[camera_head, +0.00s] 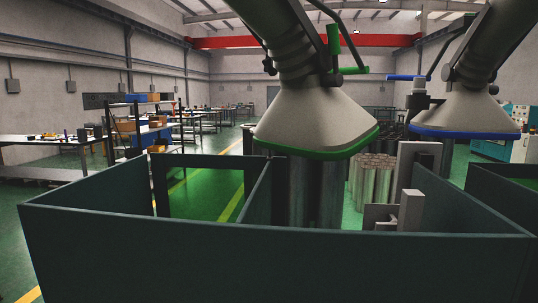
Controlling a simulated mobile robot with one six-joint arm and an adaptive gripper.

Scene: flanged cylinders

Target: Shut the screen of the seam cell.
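The cell is a low enclosure of dark teal panels, with a long front panel (280,265) across the bottom of the view. A dark-framed section (160,190) stands at the back left, and green floor with a yellow line shows through it. I cannot tell whether it is an open gap or a clear pane, or whether it is the screen. An inner panel (258,195) runs back beside it. Dark upright cylinders (312,190) stand right of that panel, partly hidden by the front panel. My gripper is not in view.
A green-rimmed extraction hood (315,115) hangs low over the cylinders. A blue-rimmed hood (465,112) hangs to its right. Paler cylinders (371,182) and a grey bracket (410,210) stand behind the front panel. Workbenches (50,142) and a shelf rack (135,125) stand left.

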